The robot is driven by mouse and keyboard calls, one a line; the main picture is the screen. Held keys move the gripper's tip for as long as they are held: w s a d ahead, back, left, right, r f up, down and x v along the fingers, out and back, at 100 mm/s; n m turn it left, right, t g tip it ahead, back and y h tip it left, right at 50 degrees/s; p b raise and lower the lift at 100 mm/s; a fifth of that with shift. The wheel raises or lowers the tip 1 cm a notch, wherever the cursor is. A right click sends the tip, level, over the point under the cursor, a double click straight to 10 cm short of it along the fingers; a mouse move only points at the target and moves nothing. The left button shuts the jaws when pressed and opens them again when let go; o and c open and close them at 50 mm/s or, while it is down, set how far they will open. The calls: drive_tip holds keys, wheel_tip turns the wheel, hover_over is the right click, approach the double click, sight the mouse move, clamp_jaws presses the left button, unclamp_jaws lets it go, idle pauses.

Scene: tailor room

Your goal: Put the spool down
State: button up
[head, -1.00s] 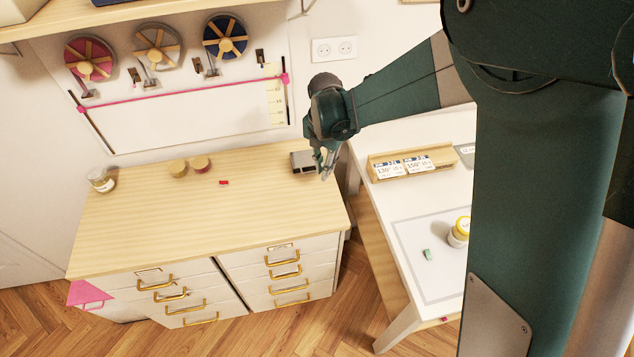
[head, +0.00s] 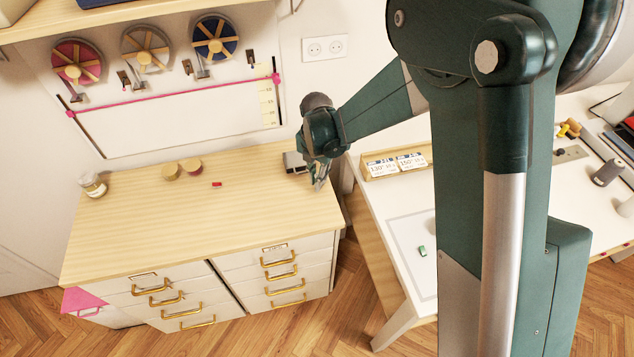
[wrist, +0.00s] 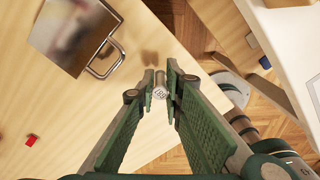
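The spool (wrist: 160,92) shows in the wrist view as a small pale round end with printed marks, between the two fingertips. My gripper (wrist: 160,80) appears shut on it. In the head view my gripper (head: 319,184) is over the right end of the wooden cabinet top (head: 215,225), pointing down, and the spool is too small to make out there. In the wrist view a shadow falls on the wood just beyond the fingertips, near the cabinet edge. Whether the spool touches the wood I cannot tell.
A grey metal box (head: 294,162) with a handle stands close behind my gripper. A small red piece (head: 216,184), two round wooden-topped pots (head: 181,170) and a glass jar (head: 93,185) are farther left. A white table (head: 385,205) stands right, across a gap.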

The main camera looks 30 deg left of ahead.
drive_tip(key=shift+f, duration=0.9)
drive_tip(key=shift+f, duration=0.15)
drive_tip(key=o, duration=0.6)
drive_tip(key=shift+r, duration=0.2)
wheel_tip(320, 180, up, 12)
idle(0.8)
